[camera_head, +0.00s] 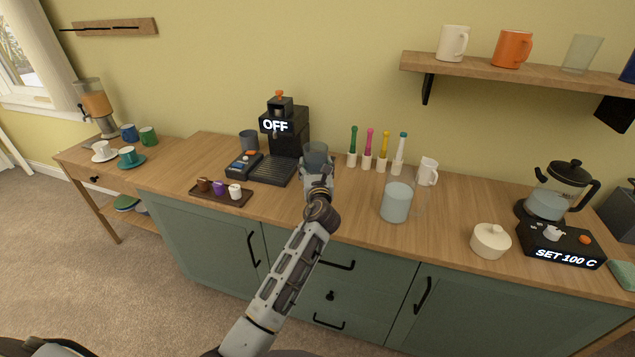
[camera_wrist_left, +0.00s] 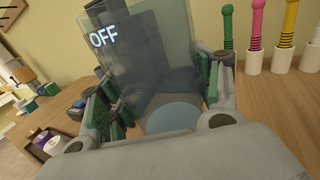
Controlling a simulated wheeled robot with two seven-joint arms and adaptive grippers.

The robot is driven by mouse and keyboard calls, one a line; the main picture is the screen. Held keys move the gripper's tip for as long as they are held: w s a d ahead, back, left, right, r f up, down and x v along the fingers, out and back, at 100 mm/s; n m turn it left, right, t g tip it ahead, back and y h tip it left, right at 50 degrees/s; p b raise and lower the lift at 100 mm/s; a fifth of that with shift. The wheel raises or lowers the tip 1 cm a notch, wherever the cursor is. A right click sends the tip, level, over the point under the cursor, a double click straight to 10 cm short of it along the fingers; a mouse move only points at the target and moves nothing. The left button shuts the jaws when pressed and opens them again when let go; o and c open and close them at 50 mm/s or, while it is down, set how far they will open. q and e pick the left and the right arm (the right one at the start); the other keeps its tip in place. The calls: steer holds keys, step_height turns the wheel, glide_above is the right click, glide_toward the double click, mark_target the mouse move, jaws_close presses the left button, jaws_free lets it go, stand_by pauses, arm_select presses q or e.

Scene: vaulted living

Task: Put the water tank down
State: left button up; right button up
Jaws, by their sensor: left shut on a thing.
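The water tank (camera_head: 318,155) is a clear, grey-tinted container just right of the black coffee machine (camera_head: 285,135), whose display reads OFF. My left gripper (camera_head: 318,183) is shut on the tank from the front. In the left wrist view the see-through tank (camera_wrist_left: 160,75) stands between the green-padded fingers of the gripper (camera_wrist_left: 165,108), with the machine showing through it. A pale blue round patch shows at its lower part. Whether the tank's bottom touches the counter (camera_head: 345,205) is hidden behind the gripper. My right gripper is not in view.
To the right stand several colored-handled tools in white holders (camera_head: 381,163), a white mug (camera_head: 427,172), a glass of water (camera_head: 396,203) and a sugar bowl (camera_head: 490,241). Bare counter shows between gripper and glass.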

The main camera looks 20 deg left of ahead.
arm_select(q)
steer(key=shift+f, duration=0.75)
steer(key=shift+f+b, duration=0.45)
steer(key=shift+f, duration=1.1)
steer(key=o, duration=1.3)
steer(key=shift+f, duration=0.15)
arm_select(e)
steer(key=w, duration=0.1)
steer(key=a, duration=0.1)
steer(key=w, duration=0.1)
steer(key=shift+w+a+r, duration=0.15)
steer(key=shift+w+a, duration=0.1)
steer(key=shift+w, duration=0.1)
